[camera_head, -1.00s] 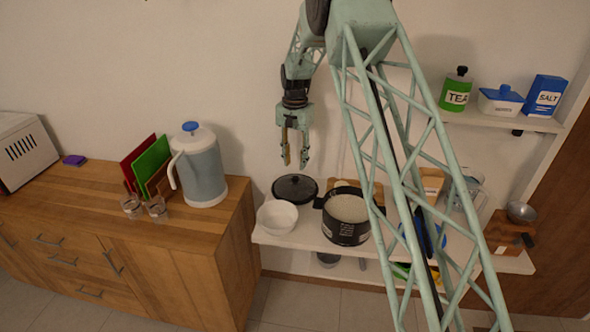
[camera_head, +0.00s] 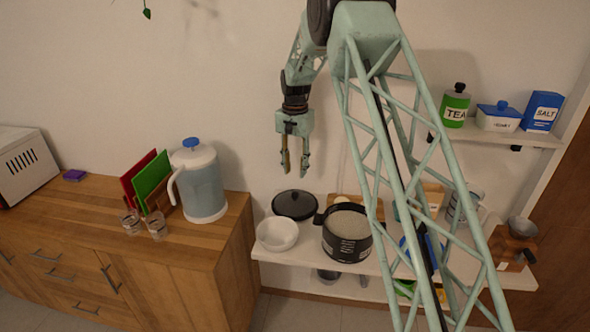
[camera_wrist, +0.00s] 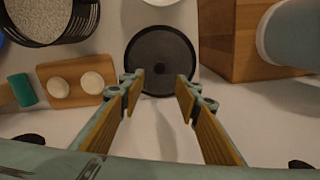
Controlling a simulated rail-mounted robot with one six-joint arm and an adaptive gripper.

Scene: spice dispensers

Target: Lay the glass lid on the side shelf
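The glass lid (camera_head: 295,205) is a dark round lid with a knob. It lies flat on the white side shelf (camera_head: 288,261), behind the white bowl and left of the black pot. My gripper (camera_head: 295,173) is above the lid, pointing down, apart from it. In the wrist view the lid (camera_wrist: 160,62) shows beyond and between the fingers of my gripper (camera_wrist: 158,85). The fingers are spread with nothing between them.
The black pot (camera_head: 345,247) holds white grains and stands right of the white bowl (camera_head: 277,234). The wooden cabinet (camera_head: 225,252) with a kettle (camera_head: 202,185) stands to the left. A board with two pale round things (camera_wrist: 75,85) lies near the lid.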

